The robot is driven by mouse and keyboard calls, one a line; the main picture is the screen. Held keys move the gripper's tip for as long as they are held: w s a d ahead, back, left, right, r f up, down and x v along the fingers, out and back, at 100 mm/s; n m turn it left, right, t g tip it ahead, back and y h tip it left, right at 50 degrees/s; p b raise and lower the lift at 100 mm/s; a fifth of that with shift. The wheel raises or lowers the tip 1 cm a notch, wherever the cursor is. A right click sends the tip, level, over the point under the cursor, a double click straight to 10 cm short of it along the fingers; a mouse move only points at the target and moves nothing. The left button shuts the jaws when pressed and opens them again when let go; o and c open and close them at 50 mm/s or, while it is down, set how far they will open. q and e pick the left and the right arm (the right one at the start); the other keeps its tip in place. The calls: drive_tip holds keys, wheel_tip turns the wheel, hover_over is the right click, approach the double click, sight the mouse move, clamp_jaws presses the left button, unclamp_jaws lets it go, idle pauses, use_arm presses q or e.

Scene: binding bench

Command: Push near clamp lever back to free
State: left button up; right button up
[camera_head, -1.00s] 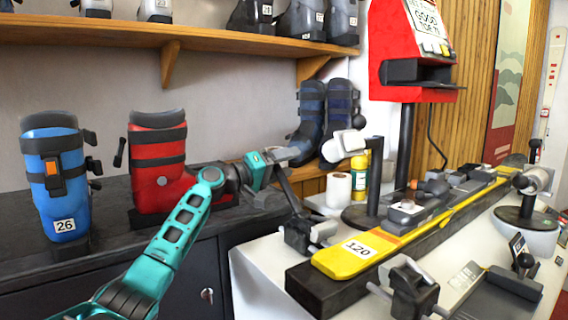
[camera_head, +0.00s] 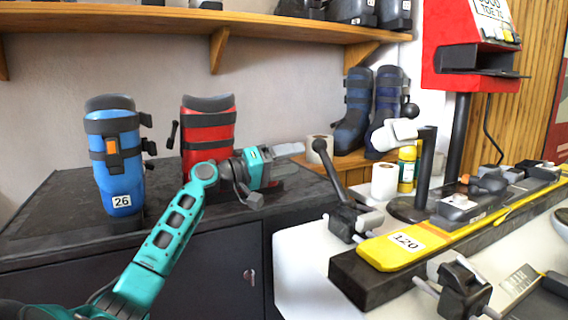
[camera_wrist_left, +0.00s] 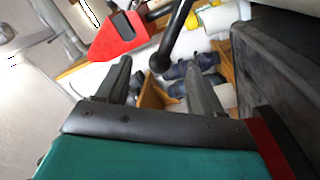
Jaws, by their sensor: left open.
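The clamp (camera_head: 350,222) at the left end of the yellow ski (camera_head: 395,252) has a black lever (camera_head: 333,178) with a ball knob. The lever stands up, tilted left. A second clamp (camera_head: 462,290) sits at the ski's front side. My left gripper (camera_head: 300,149) is open, just left of the knob and at about its height. In the left wrist view, the knob (camera_wrist_left: 160,63) appears between the tips of the open left gripper (camera_wrist_left: 158,72); I cannot tell whether they touch. My right gripper is not in view.
A blue boot (camera_head: 115,160) and a red boot (camera_head: 208,130) stand on the dark counter (camera_head: 60,215). White rolls, a yellow bottle (camera_head: 407,168) and a black post (camera_head: 425,170) stand behind the ski. A red machine (camera_head: 470,50) rises behind the bench.

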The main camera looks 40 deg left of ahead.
use_arm(q)
drive_tip(key=shift+s+a+f, duration=0.1)
drive_tip(key=shift+s+a, duration=0.15)
drive_tip(key=shift+s, duration=0.45)
drive_tip(key=shift+c, duration=0.3)
